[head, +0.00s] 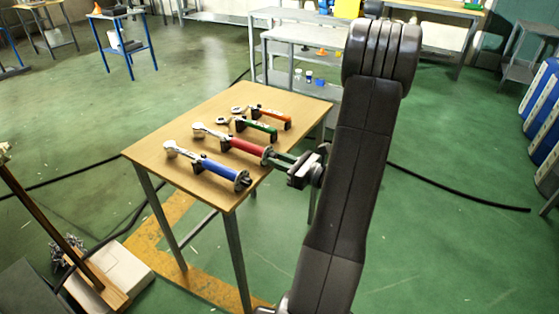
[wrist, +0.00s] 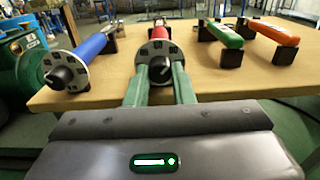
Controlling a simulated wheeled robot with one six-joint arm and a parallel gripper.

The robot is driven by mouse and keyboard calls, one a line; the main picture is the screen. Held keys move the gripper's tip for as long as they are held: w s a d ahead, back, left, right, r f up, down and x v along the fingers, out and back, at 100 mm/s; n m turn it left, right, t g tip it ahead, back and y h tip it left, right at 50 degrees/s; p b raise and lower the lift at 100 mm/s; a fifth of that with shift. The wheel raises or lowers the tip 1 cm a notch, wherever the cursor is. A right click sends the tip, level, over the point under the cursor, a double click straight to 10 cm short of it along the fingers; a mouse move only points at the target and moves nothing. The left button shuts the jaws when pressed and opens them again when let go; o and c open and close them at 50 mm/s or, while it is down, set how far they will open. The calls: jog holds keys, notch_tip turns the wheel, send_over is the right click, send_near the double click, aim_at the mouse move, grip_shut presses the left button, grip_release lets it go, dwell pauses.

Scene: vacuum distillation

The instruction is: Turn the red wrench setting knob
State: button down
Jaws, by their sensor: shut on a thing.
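The red wrench (head: 243,145) lies on the wooden table between the blue wrench and the green wrench. Its setting knob (wrist: 158,66), a round dial with a dark centre, faces the wrist camera at the table's near edge. My gripper (head: 282,161) reaches in from the right in the head view. In the wrist view my gripper (wrist: 160,84) has its two green fingers at either side of the knob's lower part, shut on it. The red handle (wrist: 158,34) runs straight away behind the knob. The wrench lies in its dark holders.
The blue wrench (head: 213,170) lies close by, with its end dial (wrist: 66,70) left of my fingers. The green wrench (head: 257,128) and orange wrench (head: 271,115) lie farther back on the table (head: 150,142). A grey shelf (head: 290,50) stands behind.

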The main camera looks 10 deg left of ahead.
jog(key=shift+f+n+b, duration=0.15)
jog(key=shift+n+b, duration=0.15)
jog(key=shift+b, duration=0.05)
jog(key=n+b, duration=0.8)
dwell(0.4)
jog(key=c, duration=1.2)
grip_release()
jog(key=shift+c, duration=0.2)
jog(key=shift+d, duration=0.15)
